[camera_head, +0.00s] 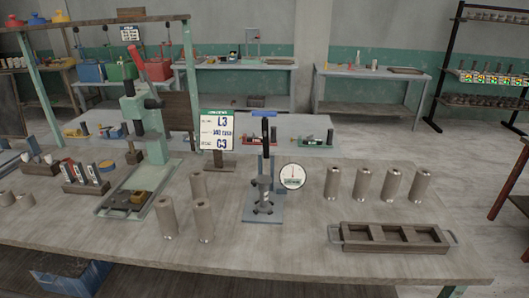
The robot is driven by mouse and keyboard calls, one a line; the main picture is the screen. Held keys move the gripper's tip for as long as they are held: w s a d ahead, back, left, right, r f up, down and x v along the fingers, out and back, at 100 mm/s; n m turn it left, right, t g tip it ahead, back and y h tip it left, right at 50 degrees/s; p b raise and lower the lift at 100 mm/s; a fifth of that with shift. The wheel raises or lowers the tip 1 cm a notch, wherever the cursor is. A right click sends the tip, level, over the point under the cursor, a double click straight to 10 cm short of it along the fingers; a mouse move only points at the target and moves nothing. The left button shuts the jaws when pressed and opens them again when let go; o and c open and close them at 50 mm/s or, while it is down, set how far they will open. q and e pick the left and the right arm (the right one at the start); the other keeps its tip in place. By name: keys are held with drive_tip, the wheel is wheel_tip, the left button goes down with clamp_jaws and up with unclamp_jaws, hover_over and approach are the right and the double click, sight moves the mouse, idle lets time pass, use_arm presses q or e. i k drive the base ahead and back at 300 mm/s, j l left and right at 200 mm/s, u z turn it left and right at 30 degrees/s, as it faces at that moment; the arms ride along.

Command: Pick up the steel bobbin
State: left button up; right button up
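No object can be told for certain as the steel bobbin. Several upright grey-brown cylinders stand on the workbench (300,235), some with a small bright spot at the lower end. Three are left of centre: a back one (199,186), a front left one (166,217) and a front right one (204,221). To the right stands a row, from its leftmost cylinder (332,184) to its rightmost one (419,186). Whether any is steel or a bobbin cannot be told. Neither of my grippers is in view.
A green lever press (155,135) with a red handle stands at left. A small dark-handled press (264,190) and round dial (292,177) are central. A sign (217,131) stands behind. An empty three-compartment tray (390,248) lies front right. The front middle is clear.

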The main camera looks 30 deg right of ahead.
sight(263, 180)
drive_tip(key=i+j+z, duration=0.15)
drive_tip(key=z, duration=0.2)
drive_tip(key=i+j+z, duration=0.15)
drive_tip(key=z, duration=0.2)
drive_tip(key=i+j+z, duration=0.1)
drive_tip(key=z, duration=0.25)
drive_tip(key=k+j, duration=0.05)
drive_tip(key=j, duration=0.05)
